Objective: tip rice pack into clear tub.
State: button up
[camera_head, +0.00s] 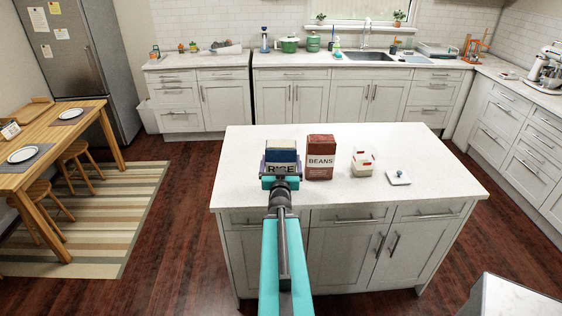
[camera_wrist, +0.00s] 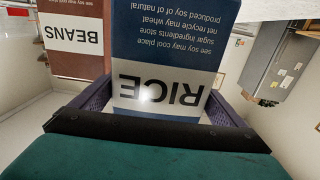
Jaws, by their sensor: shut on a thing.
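The rice pack (camera_head: 281,157), a blue box with a white RICE band, stands upright at the left of the island top. My gripper (camera_head: 280,170) is shut on it, with one finger at each side. In the wrist view the rice pack (camera_wrist: 170,60) appears upside down between the fingers of my gripper (camera_wrist: 158,112). I cannot tell whether its base touches the counter. The clear tub (camera_head: 363,161), with red marks at its rim and something pale low inside, stands to the right, beyond the beans pack. The tub is not visible in the wrist view.
The brown beans pack (camera_head: 320,158) stands between the rice pack and the tub; it also shows in the wrist view (camera_wrist: 75,45). A white lid (camera_head: 398,178) with a knob lies right of the tub. The island top (camera_head: 350,195) is clear in front and at right.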

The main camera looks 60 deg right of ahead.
jog(key=shift+r, duration=0.1)
dwell(0.3)
jog(key=w+a+r+n+t+y+b, duration=0.3)
jog(key=w+a, duration=0.9)
jog(key=w, duration=0.2)
jog(key=w+a+r+n+t+y+b, duration=0.3)
jog(key=w+a, duration=1)
jog(key=w+a+r+n+y+b, duration=0.1)
jog(key=w+a+r+n+y, duration=0.1)
jog(key=a, duration=1)
jog(key=w+a+r+n+t+y+b, duration=0.1)
jog(key=w+a+r+y+b, duration=0.1)
jog(key=a, duration=1.1)
jog(key=w+a+r+n+t+y+b, duration=0.1)
jog(key=w+a+r+y, duration=0.3)
jog(key=a, duration=0.8)
jog(key=shift+w+a+n+y+b, duration=0.15)
jog(key=shift+w+n+y+b, duration=0.55)
jog(key=shift+w, duration=0.55)
jog(key=shift+a, duration=0.15)
